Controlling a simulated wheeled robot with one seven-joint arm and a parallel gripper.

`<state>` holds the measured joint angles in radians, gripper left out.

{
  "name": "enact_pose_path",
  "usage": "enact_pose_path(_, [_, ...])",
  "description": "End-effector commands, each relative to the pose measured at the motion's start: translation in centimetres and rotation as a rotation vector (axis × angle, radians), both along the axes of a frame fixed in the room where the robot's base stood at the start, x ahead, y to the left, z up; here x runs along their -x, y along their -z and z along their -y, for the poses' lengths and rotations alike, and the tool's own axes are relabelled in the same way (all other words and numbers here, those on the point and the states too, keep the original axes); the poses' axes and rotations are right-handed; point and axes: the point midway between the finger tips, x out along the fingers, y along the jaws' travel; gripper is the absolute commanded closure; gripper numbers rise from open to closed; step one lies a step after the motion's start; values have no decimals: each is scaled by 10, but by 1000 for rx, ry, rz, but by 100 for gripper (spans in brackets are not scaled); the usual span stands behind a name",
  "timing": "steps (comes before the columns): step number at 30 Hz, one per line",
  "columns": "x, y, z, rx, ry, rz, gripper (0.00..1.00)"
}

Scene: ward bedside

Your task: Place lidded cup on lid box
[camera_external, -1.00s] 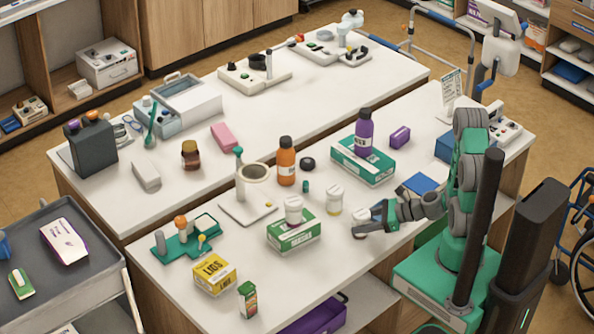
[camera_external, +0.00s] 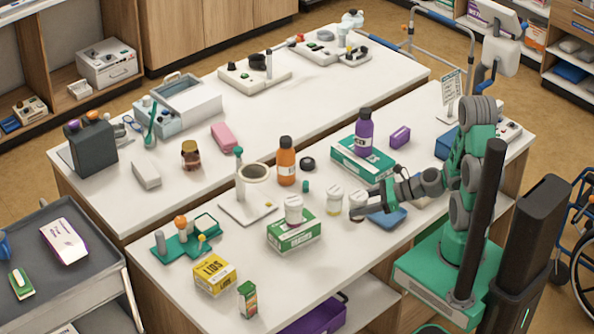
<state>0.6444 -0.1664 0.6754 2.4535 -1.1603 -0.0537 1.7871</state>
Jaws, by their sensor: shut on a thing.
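My gripper (camera_external: 362,205) is shut around a small white lidded cup (camera_external: 357,199) above the right part of the near table. The fingers hide part of this cup. The yellow box marked LIDS (camera_external: 214,274) stands near the front left of the same table, apart from my gripper, with its top clear. A similar white cup (camera_external: 334,201) stands just left of my gripper. Another white lidded cup (camera_external: 293,209) stands on a green and white box (camera_external: 293,234).
A blue object (camera_external: 388,217) lies below my gripper. Orange (camera_external: 286,162) and purple (camera_external: 363,135) bottles stand behind. A stand with a ring (camera_external: 253,174) and a green tray with pegs (camera_external: 188,245) are to the left. A small green carton (camera_external: 247,299) stands beside the yellow box.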

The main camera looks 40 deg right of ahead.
Motion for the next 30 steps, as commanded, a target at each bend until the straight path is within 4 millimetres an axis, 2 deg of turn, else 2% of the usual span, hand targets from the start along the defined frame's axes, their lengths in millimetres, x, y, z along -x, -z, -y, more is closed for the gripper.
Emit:
enact_pose_path(6, [49, 20, -97, -2, -302, -1, 100])
enact_pose_path(9, [67, 23, -139, 1, -469, 3, 100])
enact_pose_path(15, [79, 15, -214, 1, -760, 6, 100])
enact_pose_path(20, [73, -8, -270, 1, -927, 9, 100])
enact_pose_path(24, [53, -37, -303, 2, -980, 7, 100])
enact_pose_path(30, [6, -82, -317, 0, -938, 7, 100])
